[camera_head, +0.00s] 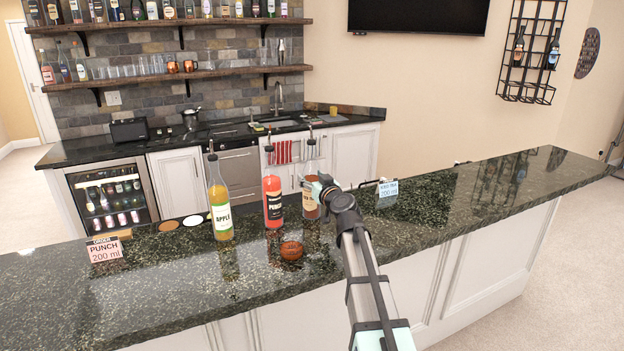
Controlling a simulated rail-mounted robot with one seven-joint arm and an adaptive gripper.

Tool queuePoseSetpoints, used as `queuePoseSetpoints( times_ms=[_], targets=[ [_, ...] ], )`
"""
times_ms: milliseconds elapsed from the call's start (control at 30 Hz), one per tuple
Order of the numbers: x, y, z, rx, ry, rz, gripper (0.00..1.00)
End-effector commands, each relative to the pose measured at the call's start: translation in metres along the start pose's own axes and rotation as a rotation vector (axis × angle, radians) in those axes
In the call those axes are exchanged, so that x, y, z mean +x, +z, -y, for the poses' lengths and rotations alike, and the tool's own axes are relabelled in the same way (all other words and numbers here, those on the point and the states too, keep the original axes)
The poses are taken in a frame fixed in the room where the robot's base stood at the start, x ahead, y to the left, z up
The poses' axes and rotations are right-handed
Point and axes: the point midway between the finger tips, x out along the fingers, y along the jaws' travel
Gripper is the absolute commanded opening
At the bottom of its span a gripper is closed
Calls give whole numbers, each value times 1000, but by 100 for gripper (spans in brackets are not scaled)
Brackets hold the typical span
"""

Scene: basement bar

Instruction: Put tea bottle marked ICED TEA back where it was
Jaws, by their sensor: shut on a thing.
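The tea bottle (310,204) is brown with a pale label whose wording is partly covered. It stands upright at the right end of a row of bottles on the dark bar counter (450,205). My gripper (319,186) reaches it from the right and is shut on its upper body. The fingers hide part of the bottle. I cannot tell whether its base touches the counter. To its left stand a red PUNCH bottle (272,200) and a yellow-orange APPLE bottle (219,205), both upright and apart from it.
Flat round coasters (168,226) and an order card reading PUNCH 200 ml (105,249) are at the left. A blue-white 200 ml card (387,189) stands right of my arm. The counter's right end is clear.

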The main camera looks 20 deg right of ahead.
Motion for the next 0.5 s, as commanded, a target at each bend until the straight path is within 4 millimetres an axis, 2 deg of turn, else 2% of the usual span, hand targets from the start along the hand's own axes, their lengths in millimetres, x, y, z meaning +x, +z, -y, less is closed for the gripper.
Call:
queuePoseSetpoints(
  times_ms=[100,133,200,500],
  targets=[
    [0,2,0,0,1,-2,0],
    [0,2,0,0,0,0,67],
    [0,2,0,0,0,0,85],
    [0,2,0,0,0,0,85]
  ],
)
